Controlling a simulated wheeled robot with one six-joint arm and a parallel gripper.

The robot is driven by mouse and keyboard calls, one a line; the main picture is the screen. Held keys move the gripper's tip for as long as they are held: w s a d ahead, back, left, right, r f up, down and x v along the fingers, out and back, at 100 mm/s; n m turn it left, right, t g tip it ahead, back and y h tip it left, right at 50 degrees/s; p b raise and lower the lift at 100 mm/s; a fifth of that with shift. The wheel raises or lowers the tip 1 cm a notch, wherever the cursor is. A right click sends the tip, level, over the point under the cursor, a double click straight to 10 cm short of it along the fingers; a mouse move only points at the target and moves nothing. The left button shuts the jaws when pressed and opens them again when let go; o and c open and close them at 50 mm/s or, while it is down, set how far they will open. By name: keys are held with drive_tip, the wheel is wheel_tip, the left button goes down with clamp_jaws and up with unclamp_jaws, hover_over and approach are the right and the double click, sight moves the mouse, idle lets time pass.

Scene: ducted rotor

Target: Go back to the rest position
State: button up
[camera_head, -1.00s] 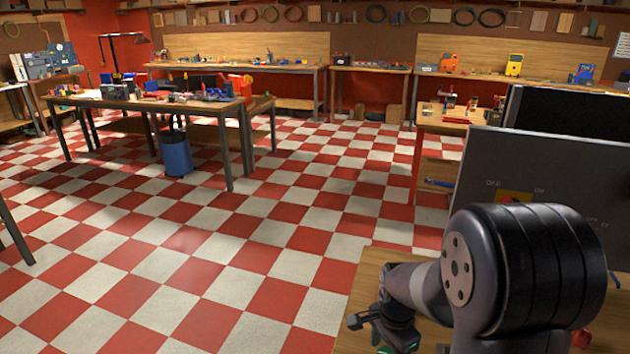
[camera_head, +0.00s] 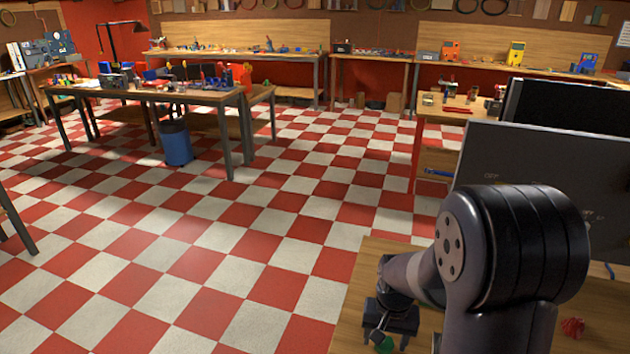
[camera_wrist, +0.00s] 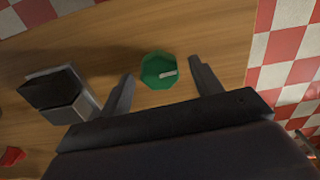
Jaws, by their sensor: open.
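My gripper (camera_wrist: 163,86) is open in the wrist view, with its two fingers spread wide and nothing held between them. A green octagonal piece (camera_wrist: 152,76) with a pale mark lies on the wooden table (camera_wrist: 215,40), in line with the gap between the fingertips; contact is not visible. In the head view my gripper (camera_head: 392,318) hangs over the near table's (camera_head: 360,290) left part, at the end of my dark arm. The green piece (camera_head: 385,345) shows just below it, at the picture's bottom edge.
A dark block with a grey part (camera_wrist: 62,95) stands left of the gripper in the wrist view. A small red object (camera_head: 573,327) lies on the table's right side. A large grey panel (camera_head: 540,170) rises behind my arm. Checkered floor (camera_head: 200,270) is open to the left.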

drive_tip(key=n+p, duration=0.1)
drive_tip(key=n, duration=0.4)
drive_tip(key=n+p, duration=0.2)
drive_tip(key=n, duration=0.2)
drive_tip(key=shift+n, duration=0.3)
drive_tip(key=shift+r, duration=0.3)
